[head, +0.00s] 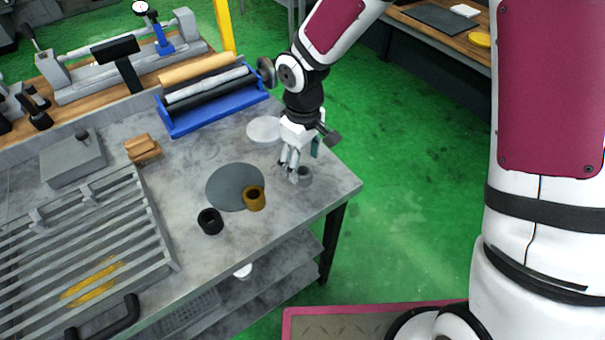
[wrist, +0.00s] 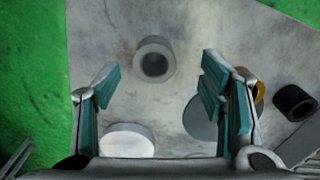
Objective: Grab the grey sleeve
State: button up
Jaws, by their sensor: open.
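The grey sleeve (head: 305,177) stands on the table near its right corner in the head view, partly hidden by my gripper. In the wrist view the grey sleeve (wrist: 154,60) shows its round open end, a little beyond and between the fingertips. My gripper (head: 290,172) is above the table, just left of the sleeve in the head view. In the wrist view my gripper (wrist: 160,75) is open, its teal-padded fingers spread wide and empty. The fingers do not appear to touch the sleeve.
A brass sleeve (head: 254,199) and a black sleeve (head: 210,221) stand left of the grey one, near a dark grey disc (head: 228,187). A pale disc (head: 264,130) lies behind. A blue rack (head: 213,113) holds rolls. The metal table (head: 335,188) ends just right of the sleeve.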

aim_at(303, 171)
jog(key=shift+w+d+f+p, duration=0.1)
jog(key=shift+w+f+p, duration=0.15)
jog(key=shift+f, duration=1.05)
jog(key=shift+w+f+p, duration=0.1)
jog(key=shift+f+p, duration=0.15)
jog(key=shift+f, duration=1.05)
grip_shut()
